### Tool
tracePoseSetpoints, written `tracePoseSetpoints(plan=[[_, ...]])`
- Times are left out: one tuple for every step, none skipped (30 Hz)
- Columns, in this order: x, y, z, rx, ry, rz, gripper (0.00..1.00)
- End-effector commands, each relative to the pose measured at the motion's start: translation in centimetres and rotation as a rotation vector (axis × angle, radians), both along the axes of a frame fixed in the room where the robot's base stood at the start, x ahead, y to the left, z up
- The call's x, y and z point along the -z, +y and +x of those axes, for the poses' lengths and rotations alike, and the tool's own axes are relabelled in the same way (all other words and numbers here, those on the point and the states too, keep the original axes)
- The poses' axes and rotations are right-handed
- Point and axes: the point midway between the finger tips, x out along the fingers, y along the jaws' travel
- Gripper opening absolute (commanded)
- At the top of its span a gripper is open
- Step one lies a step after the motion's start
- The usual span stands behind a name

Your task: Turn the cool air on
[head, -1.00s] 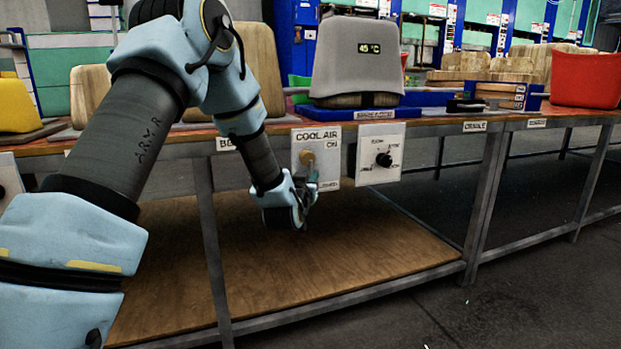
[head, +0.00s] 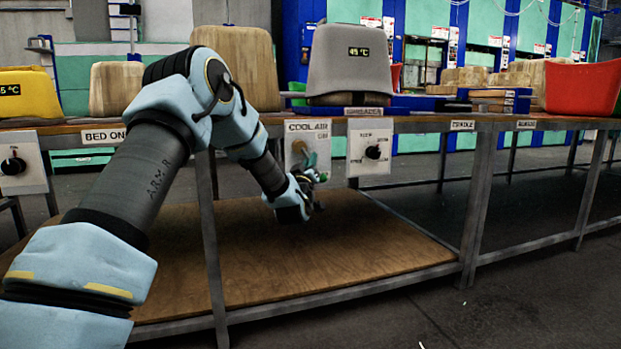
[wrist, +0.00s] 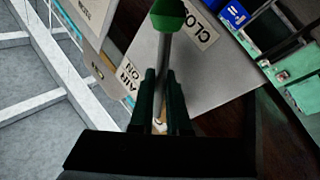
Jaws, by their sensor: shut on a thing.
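The white COOL AIR panel (head: 296,134) hangs below the table edge in the head view, with a brass fitting (head: 299,148) on its face. In the wrist view the panel (wrist: 190,75) fills the middle, with "AIR ON" and "CLOSED" lettering. A thin grey lever (wrist: 163,52) with a green end (wrist: 168,14) stands in front of it. My gripper (head: 314,176) is at the panel's lower right. In the wrist view its dark fingers (wrist: 162,76) are shut on the lever stem, below the green end. The lever's base is partly hidden by the fingers.
A dial panel (head: 369,152) with a black knob is close on the right. Another knob panel (head: 22,163) is at the far left. A grey press form (head: 349,65) reading 45 °C stands on the table above. A wooden lower shelf (head: 330,255) extends beneath my gripper.

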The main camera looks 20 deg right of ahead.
Motion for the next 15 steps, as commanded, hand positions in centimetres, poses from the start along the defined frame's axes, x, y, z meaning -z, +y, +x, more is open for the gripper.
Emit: tracePoseSetpoints(plan=[[0.5,-0.2,0.0,0.001,0.005,-0.047,0.00],[0.4,-0.4,0.0,0.000,0.008,-0.076,0.00],[0.3,-0.5,0.0,0.000,0.014,-0.114,0.00],[0.2,-0.6,0.0,0.000,0.017,-0.140,0.00],[0.1,-0.7,-0.1,0.000,0.020,-0.170,0.00],[-0.1,-0.8,-0.1,-0.001,0.025,-0.207,0.00],[-0.2,-0.9,-0.1,0.001,0.028,-0.237,0.00],[-0.3,-0.9,-0.1,0.000,0.030,-0.264,0.00],[-0.4,-1.0,-0.1,0.000,0.035,-0.303,0.00],[-0.6,-1.1,-0.1,0.000,0.039,-0.331,0.00],[-0.7,-1.2,-0.2,0.000,0.043,-0.359,0.00],[-0.8,-1.3,-0.2,0.000,0.046,-0.397,0.00],[-1.0,-1.4,-0.2,0.001,0.051,-0.426,0.00],[-1.1,-1.5,-0.2,0.002,0.055,-0.454,0.00],[-1.2,-1.5,-0.2,0.000,0.059,-0.492,0.00]])
